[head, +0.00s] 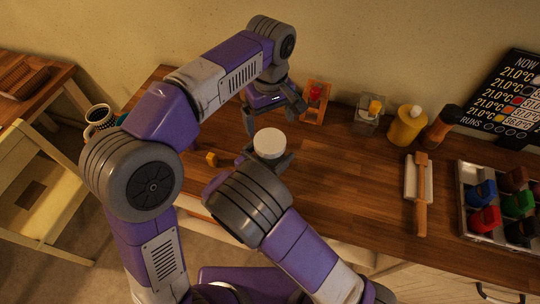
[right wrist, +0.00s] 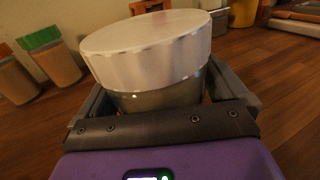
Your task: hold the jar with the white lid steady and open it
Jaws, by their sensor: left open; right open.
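The jar with the white lid (head: 270,143) stands upright on the wooden counter. In the right wrist view its broad white lid (right wrist: 150,45) sits on a grey-green body (right wrist: 160,97). My right gripper (head: 268,165) is open low at the jar, with a finger on either side of the body; whether they touch it is unclear. My left gripper (head: 274,112) is open and empty, pointing down above and behind the jar in the head view, apart from the lid. The lower jar is partly hidden by my right gripper.
A small wooden holder with a red item (head: 315,102), a glass container (head: 368,115), a yellow bottle (head: 407,126) and a brown shaker (head: 443,128) line the wall. A wooden tool (head: 421,195) and a metal tray (head: 474,232) lie right. The counter between is clear.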

